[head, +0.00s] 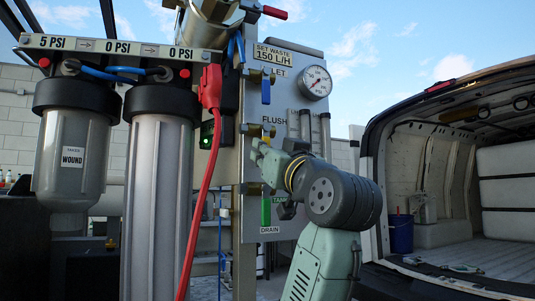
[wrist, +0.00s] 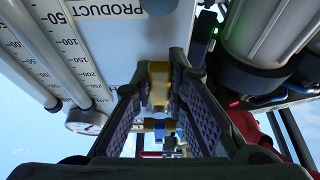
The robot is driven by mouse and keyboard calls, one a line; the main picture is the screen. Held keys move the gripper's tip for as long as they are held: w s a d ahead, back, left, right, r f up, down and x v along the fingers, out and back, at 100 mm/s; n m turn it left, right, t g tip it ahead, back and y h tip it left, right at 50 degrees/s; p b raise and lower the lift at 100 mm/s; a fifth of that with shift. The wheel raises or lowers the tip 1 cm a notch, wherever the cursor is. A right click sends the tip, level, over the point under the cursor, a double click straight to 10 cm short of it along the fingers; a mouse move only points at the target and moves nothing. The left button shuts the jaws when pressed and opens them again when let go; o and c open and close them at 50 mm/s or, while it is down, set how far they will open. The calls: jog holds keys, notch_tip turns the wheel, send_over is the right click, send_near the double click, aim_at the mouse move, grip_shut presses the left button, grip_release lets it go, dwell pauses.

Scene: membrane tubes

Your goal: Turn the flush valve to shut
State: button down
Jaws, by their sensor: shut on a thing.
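The flush valve (head: 251,130) is a brass fitting on the panel beside the "FLUSH" label, in the middle of the head view. My gripper (head: 262,148) reaches it from the lower right and partly covers its handle. In the wrist view, the yellow flush handle (wrist: 158,87) sits between the two dark padded fingers of my gripper (wrist: 158,100). The fingers are closed on it. The handle's exact angle is hard to tell in the head view.
A blue-handled valve (head: 265,90) is above and a green-handled valve (head: 266,211) below. A pressure gauge (head: 315,82) and flow tubes are at the right. A red cable (head: 205,165) and filter housings (head: 158,200) stand left. An open van (head: 460,170) is behind.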

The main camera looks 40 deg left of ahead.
dwell(0.4)
jog(key=c, duration=1.6)
grip_release()
jog(key=shift+o, duration=0.2)
jog(key=shift+d, duration=0.1)
jog(key=v, duration=1.2)
